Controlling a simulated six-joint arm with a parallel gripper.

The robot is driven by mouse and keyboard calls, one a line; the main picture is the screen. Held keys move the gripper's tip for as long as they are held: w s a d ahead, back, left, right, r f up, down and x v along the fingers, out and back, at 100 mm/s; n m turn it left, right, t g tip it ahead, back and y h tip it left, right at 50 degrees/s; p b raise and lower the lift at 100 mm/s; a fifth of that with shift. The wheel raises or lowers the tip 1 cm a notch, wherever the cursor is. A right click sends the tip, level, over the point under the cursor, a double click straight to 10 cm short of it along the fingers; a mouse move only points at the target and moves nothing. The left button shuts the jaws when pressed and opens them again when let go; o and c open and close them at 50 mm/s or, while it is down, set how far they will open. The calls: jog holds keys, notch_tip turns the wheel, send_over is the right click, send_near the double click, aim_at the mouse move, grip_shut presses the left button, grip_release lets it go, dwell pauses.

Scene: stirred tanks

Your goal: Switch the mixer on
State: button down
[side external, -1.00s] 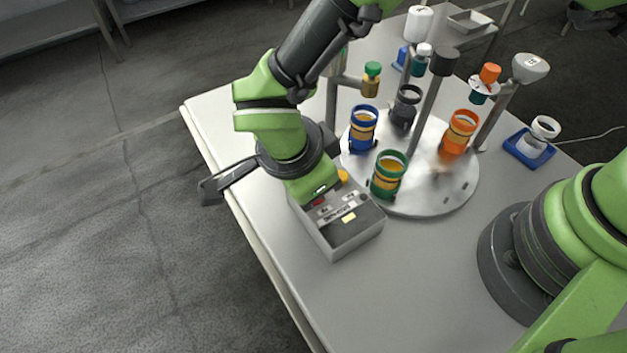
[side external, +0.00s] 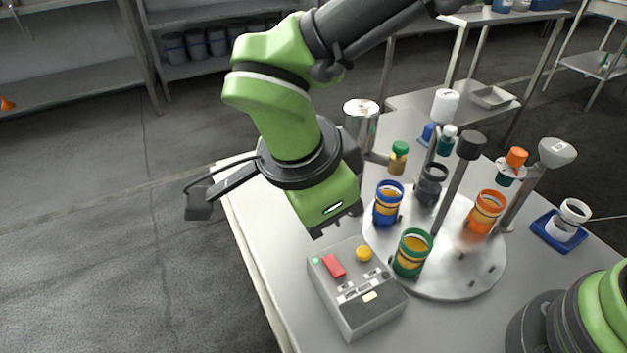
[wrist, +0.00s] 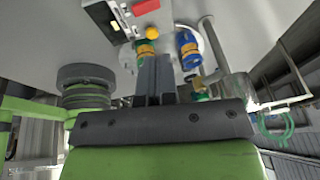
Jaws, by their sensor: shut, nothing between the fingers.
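The grey control box (side external: 355,300) sits on the table in front of the round plate. On its top are a red switch (side external: 334,266), a small green lamp (side external: 316,261) that looks bright, and a yellow-orange button (side external: 364,254). The red switch (wrist: 146,6) and the button (wrist: 152,33) also show at the top of the wrist view. My gripper (side external: 335,226) is just behind and above the box in the side view, apart from the switch. Its fingers (wrist: 155,65) are shut and empty in the wrist view. Whether the switch is tilted is too small to tell.
The round plate (side external: 440,285) carries blue (side external: 388,208), green (side external: 411,258) and orange (side external: 484,215) tanks around posts, close right of my gripper. A patch by the orange tank looks blurred. A blue tray (side external: 545,235) stands at right. The table left of the box is clear.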

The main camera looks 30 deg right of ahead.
jog(key=shift+w+v, duration=0.1)
jog(key=shift+v, duration=1)
jog(key=shift+w+v, duration=0.15)
jog(key=shift+v, duration=1)
jog(key=s+d+r+n+y, duration=0.1)
jog(key=d+r+n+y, duration=0.4)
jog(key=d+r, duration=0.6)
jog(key=s+d+n+t, duration=0.6)
jog(key=s+d+n, duration=0.3)
jog(key=s+d, duration=0.2)
jog(key=shift+r, duration=0.4)
